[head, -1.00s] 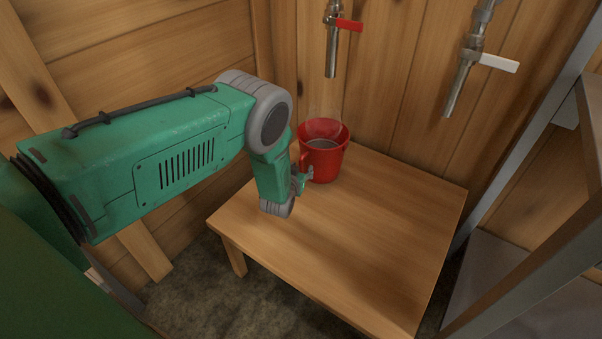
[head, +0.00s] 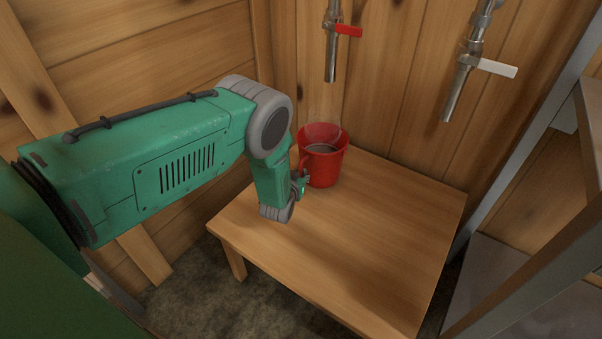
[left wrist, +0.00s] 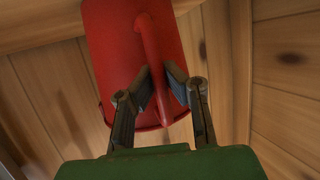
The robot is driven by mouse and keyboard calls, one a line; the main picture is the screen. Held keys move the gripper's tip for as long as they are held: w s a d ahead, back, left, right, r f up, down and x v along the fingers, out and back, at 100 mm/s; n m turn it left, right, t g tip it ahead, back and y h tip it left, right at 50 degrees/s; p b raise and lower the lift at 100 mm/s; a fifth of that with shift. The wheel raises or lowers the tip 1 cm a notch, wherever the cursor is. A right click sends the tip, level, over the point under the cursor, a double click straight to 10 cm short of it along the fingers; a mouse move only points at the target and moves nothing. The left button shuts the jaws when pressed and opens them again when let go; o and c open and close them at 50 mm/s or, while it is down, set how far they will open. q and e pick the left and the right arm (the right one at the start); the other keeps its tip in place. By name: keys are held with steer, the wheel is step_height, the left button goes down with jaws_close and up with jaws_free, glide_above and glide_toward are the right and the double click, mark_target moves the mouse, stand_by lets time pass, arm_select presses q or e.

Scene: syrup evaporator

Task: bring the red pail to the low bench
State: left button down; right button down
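The red pail (head: 324,168) stands upright at the back of a low wooden table (head: 370,240); I cannot tell whether this is the low bench. The pail holds dark liquid, and faint steam rises from it. My left gripper (head: 304,179) is at the pail's left side, by its handle. In the left wrist view, the red pail (left wrist: 105,50) fills the upper middle, and my left gripper (left wrist: 160,85) has one finger on each side of the upright handle (left wrist: 154,55). Both fingers appear to press on it. My right gripper is not in view.
A tap with a red lever (head: 331,50) hangs above the pail. A tap with a white lever (head: 463,80) hangs to its right. Wooden walls close in behind and left. A grey metal frame (head: 530,150) stands at right. The table's front is clear.

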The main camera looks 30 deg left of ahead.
arm_select(q)
steer(key=s+d+p, duration=0.3)
steer(key=s+p, duration=0.8)
steer(key=s, duration=1.5)
steer(key=shift+s, duration=0.4)
stand_by(1.8)
steer(key=shift+f, duration=0.1)
steer(key=shift+d, duration=0.15)
steer(key=shift+w+d, duration=0.1)
steer(key=shift+d, duration=0.05)
